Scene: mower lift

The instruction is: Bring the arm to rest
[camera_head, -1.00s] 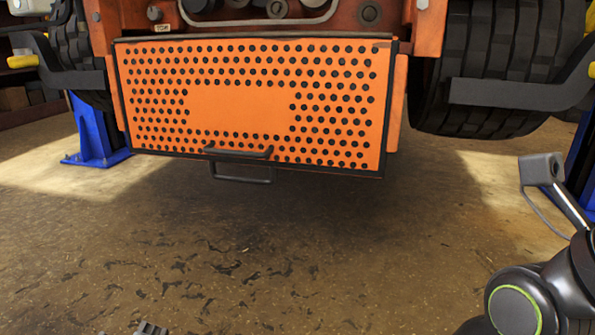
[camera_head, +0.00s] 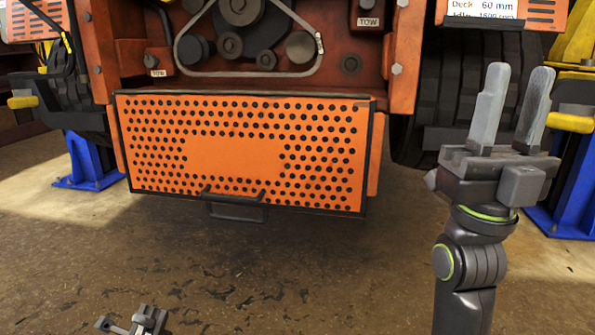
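My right gripper (camera_head: 512,112) points upward at the right of the head view. Its two grey fingers stand apart with nothing between them. It is in front of the mower's right wheel and clear of the orange panel. My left gripper (camera_head: 146,318) shows only partly at the bottom edge, low over the floor; its fingers are too cut off to judge. The mower's orange perforated panel (camera_head: 235,155) hangs in the middle with a black handle (camera_head: 236,207) at its lower edge.
The raised mower shows a belt and pulleys (camera_head: 240,42) above the panel. Blue lift posts stand at left (camera_head: 88,160) and right (camera_head: 572,190), with yellow-tipped lift arms. A label card (camera_head: 484,8) is at the top right. The brown floor (camera_head: 300,280) in front is clear.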

